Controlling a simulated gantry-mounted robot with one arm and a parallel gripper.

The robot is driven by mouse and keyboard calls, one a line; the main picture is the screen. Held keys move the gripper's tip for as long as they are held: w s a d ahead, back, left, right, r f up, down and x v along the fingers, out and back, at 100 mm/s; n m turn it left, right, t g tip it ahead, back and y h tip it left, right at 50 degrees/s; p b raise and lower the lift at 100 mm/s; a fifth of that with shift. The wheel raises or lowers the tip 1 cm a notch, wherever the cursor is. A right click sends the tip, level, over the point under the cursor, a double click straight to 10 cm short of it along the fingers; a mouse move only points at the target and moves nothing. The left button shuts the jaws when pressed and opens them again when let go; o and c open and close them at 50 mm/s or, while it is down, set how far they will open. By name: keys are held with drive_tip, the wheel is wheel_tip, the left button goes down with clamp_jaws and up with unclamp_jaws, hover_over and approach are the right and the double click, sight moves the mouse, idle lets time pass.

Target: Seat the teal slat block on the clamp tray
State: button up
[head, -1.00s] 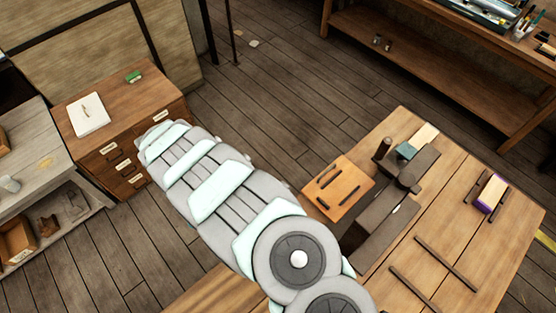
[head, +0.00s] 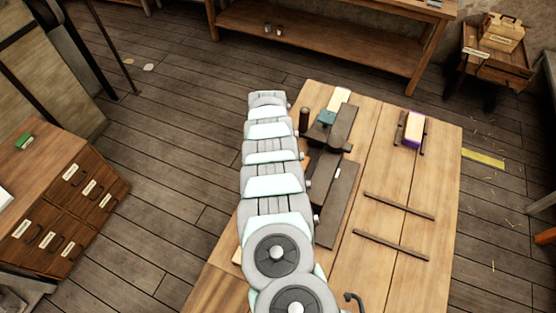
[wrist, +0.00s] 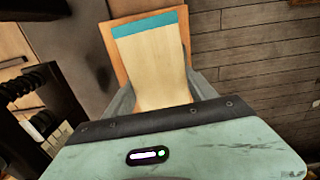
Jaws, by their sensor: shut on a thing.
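In the wrist view, the teal slat block (wrist: 152,68) is a pale wooden slat with a teal band across its far end. My gripper (wrist: 160,92) is shut on it, with a grey finger along each side. An orange wooden surface (wrist: 122,18) shows behind the block's far end and left side; I cannot tell whether they touch. In the head view my arm hides the gripper and held block. It also covers where the orange board with two dark bars showed earlier. I cannot make out the clamp tray for certain.
The dark press (head: 335,130) stands right of my arm on the wooden table (head: 390,185), with a teal part (head: 327,118) and a pale slat (head: 341,96). A purple-ended block (head: 413,130) lies between dark rails. Two bare rails (head: 398,206) lie nearer. A drawer cabinet (head: 75,190) stands left.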

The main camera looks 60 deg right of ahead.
drive_tip(key=s+d, duration=0.1)
drive_tip(key=s, duration=0.1)
drive_tip(key=shift+s+d+f+m, duration=0.1)
drive_tip(key=shift+s+d+m, duration=0.25)
drive_tip(key=shift+m, duration=0.05)
wheel_tip(320, 180, down, 6)
drive_tip(key=b, duration=0.4)
drive_tip(key=shift+s+f+b, duration=0.1)
drive_tip(key=shift+f+b, duration=0.1)
drive_tip(key=shift+b, duration=0.2)
drive_tip(key=shift+f, duration=0.15)
drive_tip(key=shift+a+b, duration=0.1)
drive_tip(key=shift+b, duration=0.2)
idle(0.9)
drive_tip(key=shift+f+b, duration=1.1)
drive_tip(key=shift+b, duration=0.15)
drive_tip(key=o, duration=1.8)
